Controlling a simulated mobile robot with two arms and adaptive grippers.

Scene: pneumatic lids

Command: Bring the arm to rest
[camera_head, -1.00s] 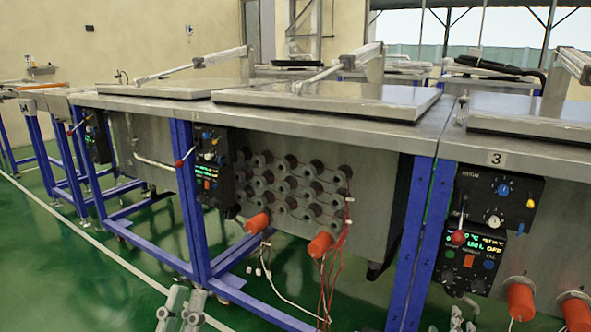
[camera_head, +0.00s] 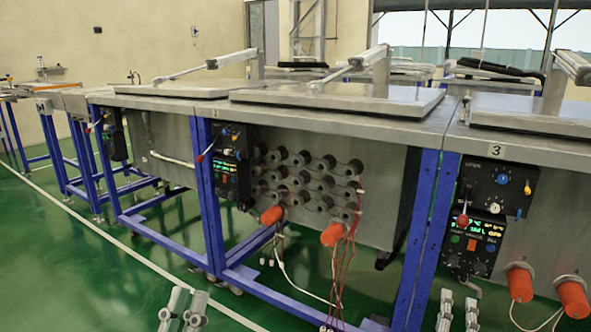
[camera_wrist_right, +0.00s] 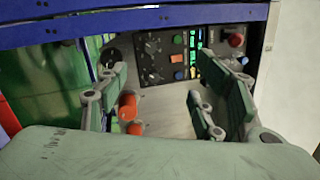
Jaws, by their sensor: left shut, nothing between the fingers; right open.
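My left gripper (camera_head: 183,310) shows at the bottom edge of the head view, left of centre, shut and empty, over the green floor. My right gripper (camera_head: 458,312) shows at the bottom edge right of centre, in front of the station marked 3. In the right wrist view my right gripper (camera_wrist_right: 155,92) is open, its two fingers apart with nothing between them. A control panel (camera_wrist_right: 180,52) and orange-red plugs (camera_wrist_right: 128,105) lie beyond the fingers, apart from them. Most of both arms is out of the head view.
Steel stations with blue legs run across the head view, with flat closed lids (camera_head: 330,97) on top. The station 3 panel (camera_head: 490,210) has a red-knobbed lever. Orange plugs (camera_head: 332,235) and hanging wires (camera_head: 340,285) stick out. Green floor (camera_head: 60,270) is free at lower left.

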